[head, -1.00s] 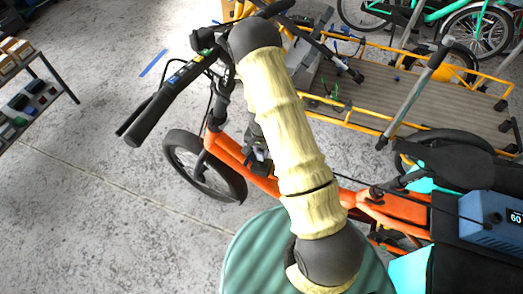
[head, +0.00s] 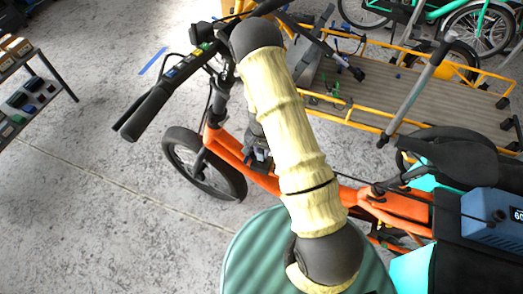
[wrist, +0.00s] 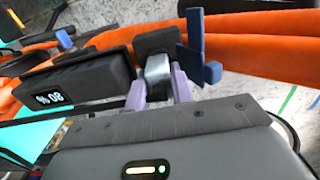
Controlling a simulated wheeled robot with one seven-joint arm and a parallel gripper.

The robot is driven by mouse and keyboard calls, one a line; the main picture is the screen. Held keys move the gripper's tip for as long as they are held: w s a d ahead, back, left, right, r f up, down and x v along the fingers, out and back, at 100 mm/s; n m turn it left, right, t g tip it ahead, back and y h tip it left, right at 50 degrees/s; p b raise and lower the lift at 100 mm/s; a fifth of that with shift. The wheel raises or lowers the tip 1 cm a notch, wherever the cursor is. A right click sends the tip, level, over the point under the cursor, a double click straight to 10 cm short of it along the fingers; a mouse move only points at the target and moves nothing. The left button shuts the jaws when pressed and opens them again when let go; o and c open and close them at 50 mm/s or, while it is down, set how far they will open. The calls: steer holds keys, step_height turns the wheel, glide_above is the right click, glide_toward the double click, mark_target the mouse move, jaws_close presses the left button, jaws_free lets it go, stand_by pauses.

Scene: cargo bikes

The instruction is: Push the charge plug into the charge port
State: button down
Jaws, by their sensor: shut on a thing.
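My gripper (wrist: 158,92) has two purple fingers shut on a grey plug (wrist: 158,69) in the wrist view. The plug's far end meets a dark block (wrist: 154,41), which looks like the charge port, on the orange bike frame (wrist: 265,45). A blue upright flap (wrist: 196,45) stands just right of the block. I cannot tell how deep the plug sits, as its front end is hidden. In the head view my arm covers most of the gripper, beside the orange frame (head: 232,150).
A black box with a lit display (wrist: 50,98) lies left of the plug. In the head view a blue box with a display (head: 490,212) sits at the right. The handlebar (head: 150,108) is at upper left, and a cargo bike bed (head: 440,100) stands behind.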

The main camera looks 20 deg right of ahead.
steer(key=shift+f, duration=0.35)
steer(key=c, duration=1.1)
jaws_free()
steer(key=shift+w+a+r, duration=0.1)
steer(key=shift+r, duration=0.1)
steer(key=r+p, duration=0.2)
steer(key=r, duration=1.5)
steer(key=shift+d, duration=0.2)
